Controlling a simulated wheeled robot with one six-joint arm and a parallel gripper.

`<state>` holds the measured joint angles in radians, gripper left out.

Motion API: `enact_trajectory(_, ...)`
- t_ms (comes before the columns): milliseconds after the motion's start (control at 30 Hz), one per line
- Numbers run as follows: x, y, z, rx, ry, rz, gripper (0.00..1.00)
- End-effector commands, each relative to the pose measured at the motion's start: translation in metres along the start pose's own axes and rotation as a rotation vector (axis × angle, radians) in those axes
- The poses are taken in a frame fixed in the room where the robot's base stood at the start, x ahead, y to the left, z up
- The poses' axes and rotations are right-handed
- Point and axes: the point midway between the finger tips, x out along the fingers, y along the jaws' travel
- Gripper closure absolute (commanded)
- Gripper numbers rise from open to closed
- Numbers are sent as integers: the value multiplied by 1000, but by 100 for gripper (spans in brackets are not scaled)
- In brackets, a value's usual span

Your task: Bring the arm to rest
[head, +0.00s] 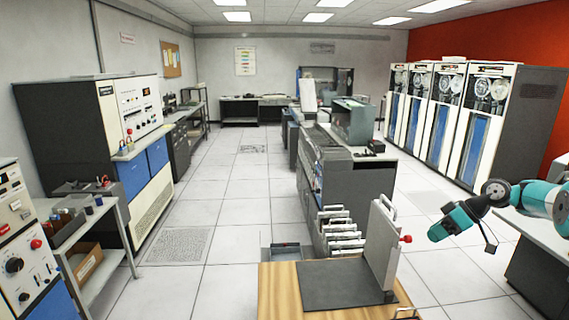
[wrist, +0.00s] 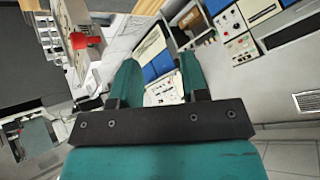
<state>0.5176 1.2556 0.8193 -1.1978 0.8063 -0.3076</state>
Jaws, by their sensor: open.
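My arm (head: 530,198) reaches in from the right edge of the head view, teal with black joints. It is bent and held in the air, over the floor and right of the wooden table. The finger pair cannot be made out there. In the wrist view my gripper (wrist: 159,62) shows two teal fingers standing apart. Nothing is between them; only distant machine panels show through the gap.
A wooden table (head: 277,290) in front bears a dark mat (head: 345,287) and an upright grey panel with a red knob (head: 406,239). A card machine (head: 360,185) stands behind it. Tape cabinets (head: 480,125) line the right. Tiled floor (head: 225,215) is clear at middle left.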

Motion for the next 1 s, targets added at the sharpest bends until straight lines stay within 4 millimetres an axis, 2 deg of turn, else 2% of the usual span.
enact_trajectory(267,11,-33,-34,26,-32,-7,59)
enact_trajectory(467,24,-83,-65,60,-72,-12,59)
enact_trajectory(567,34,-124,-79,80,-101,-13,59)
enact_trajectory(667,47,-182,-84,108,-142,-10,59)
enact_trajectory(733,55,-226,-79,127,-173,-5,59)
enact_trajectory(867,68,-307,-50,159,-230,12,59)
enact_trajectory(900,72,-330,-35,168,-248,18,59)
enact_trajectory(967,77,-364,-10,179,-272,30,59)
enact_trajectory(1000,80,-384,8,186,-288,38,59)
